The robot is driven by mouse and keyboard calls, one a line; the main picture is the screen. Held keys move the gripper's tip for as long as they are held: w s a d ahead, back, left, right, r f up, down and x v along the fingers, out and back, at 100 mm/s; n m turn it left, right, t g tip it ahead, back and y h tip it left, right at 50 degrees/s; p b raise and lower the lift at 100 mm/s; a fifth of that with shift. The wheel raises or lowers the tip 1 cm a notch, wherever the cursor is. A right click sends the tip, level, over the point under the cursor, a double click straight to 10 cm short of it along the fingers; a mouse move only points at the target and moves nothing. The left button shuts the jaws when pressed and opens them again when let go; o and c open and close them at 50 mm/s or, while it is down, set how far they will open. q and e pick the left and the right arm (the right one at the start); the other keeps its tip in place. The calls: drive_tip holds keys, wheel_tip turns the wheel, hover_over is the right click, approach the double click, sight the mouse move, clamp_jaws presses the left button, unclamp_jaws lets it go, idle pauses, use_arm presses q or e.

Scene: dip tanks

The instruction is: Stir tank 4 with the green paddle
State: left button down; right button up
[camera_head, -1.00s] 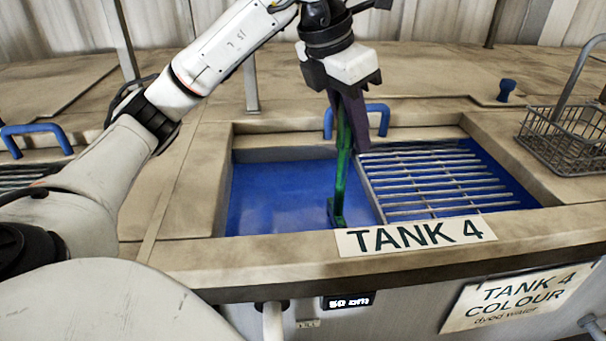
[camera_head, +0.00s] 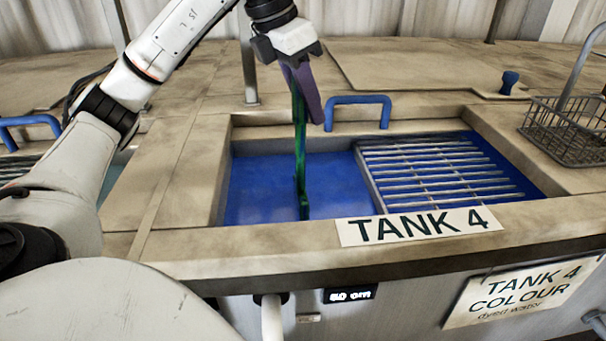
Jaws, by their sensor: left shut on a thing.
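The green paddle (camera_head: 300,150) hangs roughly upright from my left gripper (camera_head: 305,95). The gripper is shut on the upper part of the paddle, above the tank's back edge in the picture. The paddle's lower end is over or in the blue liquid (camera_head: 262,190) in the open left part of tank 4 (camera_head: 222,175). How deep it reaches is hard to tell. A sign reading TANK 4 (camera_head: 418,226) lies on the front rim. My right gripper does not show.
A metal grating (camera_head: 430,170) covers the right part of the tank. A blue handle (camera_head: 357,104) stands behind the tank. A wire basket (camera_head: 570,135) stands on the right deck. A blue knob (camera_head: 509,82) is at the back right. The open liquid left of the paddle is free.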

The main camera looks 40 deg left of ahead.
use_arm(q)
drive_tip(key=s+a+b, duration=0.2)
drive_tip(key=s+a, duration=0.1)
drive_tip(key=s, duration=0.1)
drive_tip(key=shift+s+d, duration=3.05)
drive_tip(key=shift+s, duration=0.35)
drive_tip(key=w+p, duration=0.4)
drive_tip(key=w, duration=0.3)
drive_tip(key=shift+w+d+p, duration=0.3)
drive_tip(key=shift+w+d, duration=0.05)
drive_tip(key=shift+w, duration=0.05)
